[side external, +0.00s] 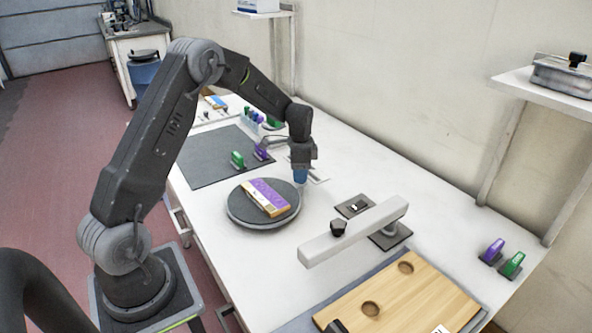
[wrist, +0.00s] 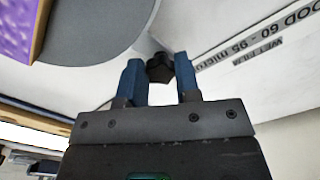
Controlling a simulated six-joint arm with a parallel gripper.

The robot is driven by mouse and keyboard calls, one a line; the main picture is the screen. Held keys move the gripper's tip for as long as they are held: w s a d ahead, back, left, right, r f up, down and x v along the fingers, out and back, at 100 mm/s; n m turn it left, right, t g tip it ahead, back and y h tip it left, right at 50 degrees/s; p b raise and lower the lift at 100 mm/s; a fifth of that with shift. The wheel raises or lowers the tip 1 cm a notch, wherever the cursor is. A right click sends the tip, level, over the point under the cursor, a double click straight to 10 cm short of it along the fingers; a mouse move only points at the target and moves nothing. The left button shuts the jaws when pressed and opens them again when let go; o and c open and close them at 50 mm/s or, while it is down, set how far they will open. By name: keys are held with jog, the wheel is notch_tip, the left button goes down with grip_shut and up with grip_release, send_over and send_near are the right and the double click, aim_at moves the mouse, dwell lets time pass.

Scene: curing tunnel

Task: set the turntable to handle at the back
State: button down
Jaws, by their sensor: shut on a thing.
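The turntable (side external: 238,208) is a dark grey round disc on the white bench; it also shows in the wrist view (wrist: 95,30). A purple and cream block (side external: 265,197) lies on it, and its corner shows in the wrist view (wrist: 12,25). My gripper (side external: 300,178) points down at the turntable's right edge, with its blue fingers low. In the wrist view, the blue fingers (wrist: 160,78) are closed on a black knob-like handle (wrist: 159,66) beside the disc's rim. In the side view the fingers hide the handle.
A dark mat (side external: 205,155) with green (side external: 237,159) and purple clips lies behind the turntable. A white bar with a black knob (side external: 338,228) and a wooden board (side external: 435,285) are in front. A wall shelf (side external: 520,82) is at right.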

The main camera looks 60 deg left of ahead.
jog(key=shift+d+m, duration=0.4)
jog(key=shift+d, duration=0.2)
jog(key=c, duration=0.8)
grip_release()
notch_tip(320, 180, up, 14)
jog(key=shift+f, duration=0.1)
